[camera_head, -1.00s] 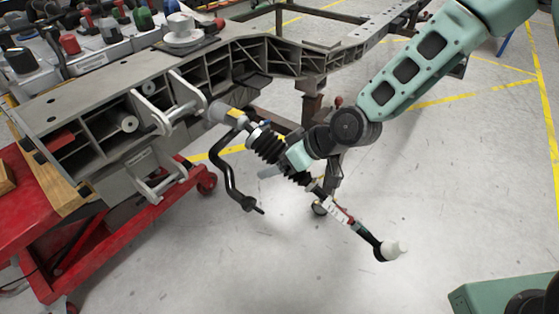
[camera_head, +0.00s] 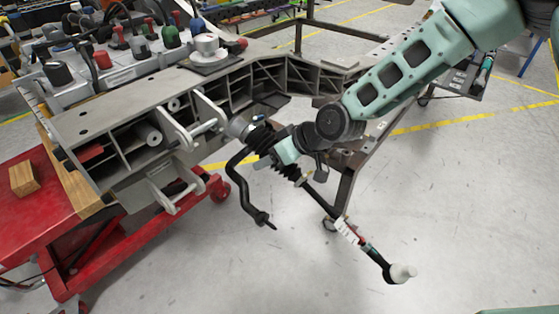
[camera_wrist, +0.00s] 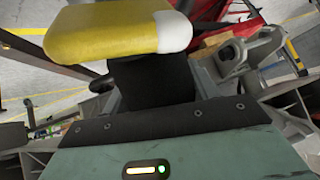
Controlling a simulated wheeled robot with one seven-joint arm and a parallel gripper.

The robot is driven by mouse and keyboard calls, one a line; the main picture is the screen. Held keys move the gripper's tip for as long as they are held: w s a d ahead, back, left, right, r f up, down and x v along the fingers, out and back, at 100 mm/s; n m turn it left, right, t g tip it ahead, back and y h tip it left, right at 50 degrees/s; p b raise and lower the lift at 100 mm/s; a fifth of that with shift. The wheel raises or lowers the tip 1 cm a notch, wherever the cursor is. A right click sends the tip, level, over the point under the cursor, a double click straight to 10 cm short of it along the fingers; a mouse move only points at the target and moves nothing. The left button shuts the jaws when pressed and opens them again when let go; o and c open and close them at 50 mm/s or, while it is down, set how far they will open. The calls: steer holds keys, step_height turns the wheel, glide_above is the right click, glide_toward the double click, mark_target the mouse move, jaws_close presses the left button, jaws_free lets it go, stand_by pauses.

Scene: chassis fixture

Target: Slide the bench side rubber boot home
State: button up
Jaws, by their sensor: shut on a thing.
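The black ribbed rubber boot (camera_head: 259,139) sits around the rod beside the chassis, its upper end close to the grey cylindrical housing (camera_head: 238,126). My gripper (camera_head: 283,151) is shut on the boot, and ribs show on both sides of it. The thin rod (camera_head: 318,197) runs down to the lower right and ends in a white knob (camera_head: 402,273). In the wrist view, my teal gripper body fills the bottom, with a black part and a yellow and white block in front of it. The contact between boot and housing cannot be made out clearly.
The grey chassis frame (camera_head: 112,104) with light brackets (camera_head: 162,196) lies left of my gripper, by a red cart (camera_head: 45,225). A bent black bar (camera_head: 240,185) hangs just below the boot.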

steer(key=shift+w+a+r, duration=0.1)
steer(key=shift+w+r, duration=0.05)
steer(key=o, duration=1.4)
steer(key=p+v, duration=0.4)
steer(key=v, duration=1.3)
steer(key=s+d+r+m+g+h, duration=0.1)
steer(key=s+d+r+h, duration=0.15)
steer(key=s, duration=0.55)
steer(key=s+d+r+m+g+h, duration=0.1)
steer(key=s+d+h, duration=0.15)
steer(key=s, duration=0.55)
steer(key=s+d+r+m+g+h, duration=0.1)
steer(key=s+r+h, duration=0.15)
steer(key=s, duration=0.45)
steer(key=shift+g, duration=0.3)
steer(key=r+p, duration=0.9)
steer(key=s+r+p, duration=0.1)
steer(key=r+p, duration=0.3)
steer(key=p, duration=0.1)
steer(key=shift+d+r, duration=0.15)
steer(key=shift+d, duration=0.15)
